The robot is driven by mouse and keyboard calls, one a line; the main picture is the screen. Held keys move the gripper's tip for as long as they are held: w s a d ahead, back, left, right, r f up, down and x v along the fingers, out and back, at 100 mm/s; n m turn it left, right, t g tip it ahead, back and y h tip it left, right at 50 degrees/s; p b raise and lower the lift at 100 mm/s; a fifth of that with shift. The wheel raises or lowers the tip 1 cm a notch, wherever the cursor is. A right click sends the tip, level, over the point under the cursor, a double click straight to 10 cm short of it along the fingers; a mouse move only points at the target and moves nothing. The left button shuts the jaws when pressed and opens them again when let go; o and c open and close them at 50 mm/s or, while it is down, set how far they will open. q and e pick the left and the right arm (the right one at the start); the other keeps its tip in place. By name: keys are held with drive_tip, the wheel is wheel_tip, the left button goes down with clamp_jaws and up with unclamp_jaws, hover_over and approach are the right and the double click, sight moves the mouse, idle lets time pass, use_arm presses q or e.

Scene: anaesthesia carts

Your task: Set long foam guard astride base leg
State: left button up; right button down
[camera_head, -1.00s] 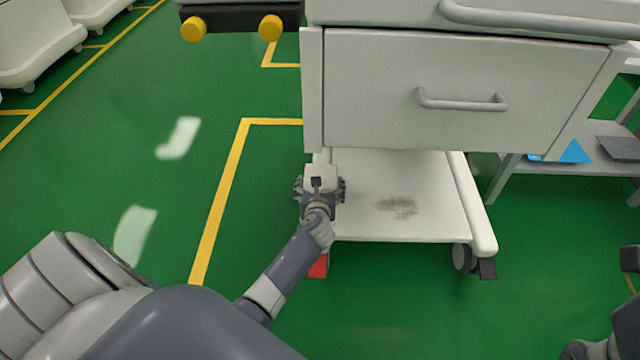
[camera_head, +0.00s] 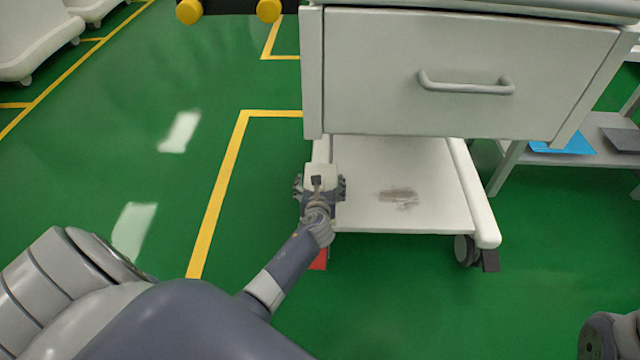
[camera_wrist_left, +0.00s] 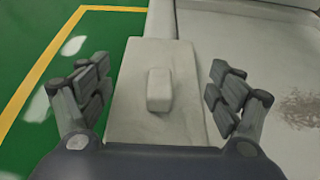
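The foam guard is a pale grey block (camera_wrist_left: 125,100) with a small raised grip (camera_wrist_left: 159,91) on top. It also shows in the head view (camera_head: 321,172) at the front of the cart's left base leg (camera_head: 321,149). In the wrist view the guard sits over the leg (camera_wrist_left: 161,20), in line with it; its underside is hidden, so I cannot tell how fully it straddles. My left gripper (camera_wrist_left: 158,92) is open, its fingers on either side of the guard with a gap on each side; it also shows in the head view (camera_head: 320,185). My right gripper is not in view.
The cart's drawer front (camera_head: 450,80) overhangs the low base shelf (camera_head: 400,215), which has a dark smudge. A red part (camera_head: 319,261) shows below my forearm. A grey side shelf (camera_head: 600,150) stands at right.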

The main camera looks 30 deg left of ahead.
use_arm(q)
drive_tip(key=shift+o, duration=0.5)
drive_tip(key=shift+s+d+r, duration=0.1)
drive_tip(key=shift+s+d, duration=0.05)
drive_tip(key=shift+s, duration=0.1)
drive_tip(key=v, duration=1.1)
drive_tip(key=shift+s+d, duration=0.1)
drive_tip(key=shift+s, duration=0.1)
